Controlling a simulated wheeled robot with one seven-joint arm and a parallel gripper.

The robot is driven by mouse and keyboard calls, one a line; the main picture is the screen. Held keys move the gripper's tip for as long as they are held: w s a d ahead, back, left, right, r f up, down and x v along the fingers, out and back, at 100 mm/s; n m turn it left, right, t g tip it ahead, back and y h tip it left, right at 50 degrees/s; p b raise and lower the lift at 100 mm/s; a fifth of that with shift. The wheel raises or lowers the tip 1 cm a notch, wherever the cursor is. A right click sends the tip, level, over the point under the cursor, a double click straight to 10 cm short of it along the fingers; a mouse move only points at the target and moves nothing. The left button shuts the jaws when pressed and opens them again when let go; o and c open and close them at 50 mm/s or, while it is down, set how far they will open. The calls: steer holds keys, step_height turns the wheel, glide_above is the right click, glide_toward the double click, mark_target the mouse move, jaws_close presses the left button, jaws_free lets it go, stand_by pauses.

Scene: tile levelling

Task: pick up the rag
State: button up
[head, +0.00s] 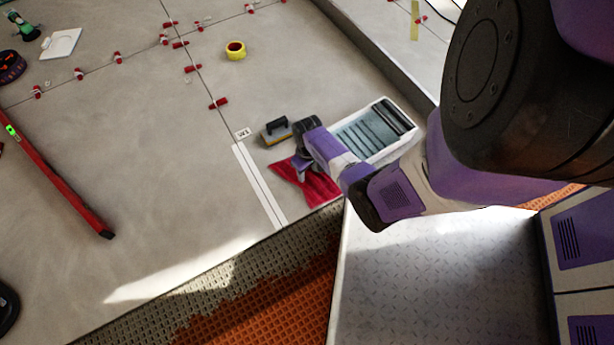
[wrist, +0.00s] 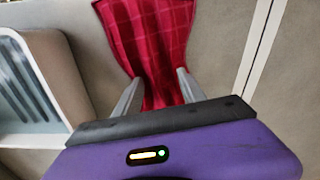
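The rag (head: 318,187) is a red checked cloth lying flat on the grey tiled floor, partly hidden by my arm in the head view. In the wrist view the rag (wrist: 150,40) spreads from the top edge down between my fingers. My gripper (wrist: 155,85) is open, with one finger on each side of the cloth's narrower near part. Its fingertips also show over the rag in the head view (head: 300,172). I cannot tell whether the fingers touch the cloth or hover above it.
A white tray with a ribbed grey inside (head: 408,108) stands right beside the rag. A float with a black handle (head: 276,131) lies just behind it. White lines (head: 258,185) run to the left.

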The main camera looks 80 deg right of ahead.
jaws_close()
